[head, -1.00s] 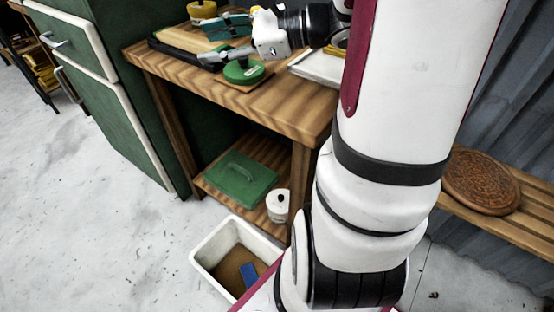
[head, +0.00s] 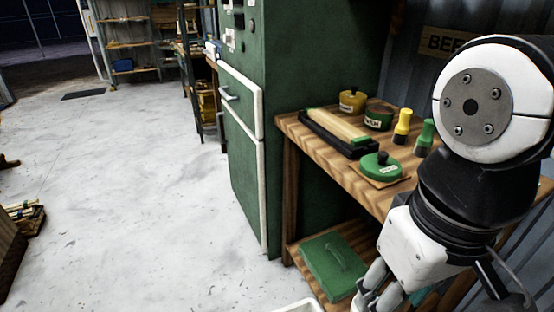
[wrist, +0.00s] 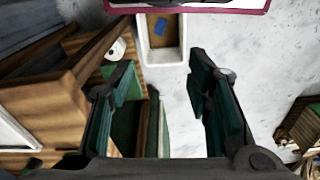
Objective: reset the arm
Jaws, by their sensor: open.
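My gripper (head: 368,298) hangs low in front of the wooden workbench at the bottom of the head view, its lower end partly cut off. In the wrist view my gripper (wrist: 168,88) has its two green-padded fingers wide apart, with nothing held between them. The arm is bent, its wrist pointing down, and it hides the right part of the bench (head: 345,166).
On the bench stand a black tray (head: 340,140) with a pale wooden block, a green knobbed lid (head: 381,165), a yellow pot (head: 352,101), a green tin (head: 379,116) and two brushes. A green cabinet (head: 243,180) stands left. A white bin (wrist: 182,40) is on the floor.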

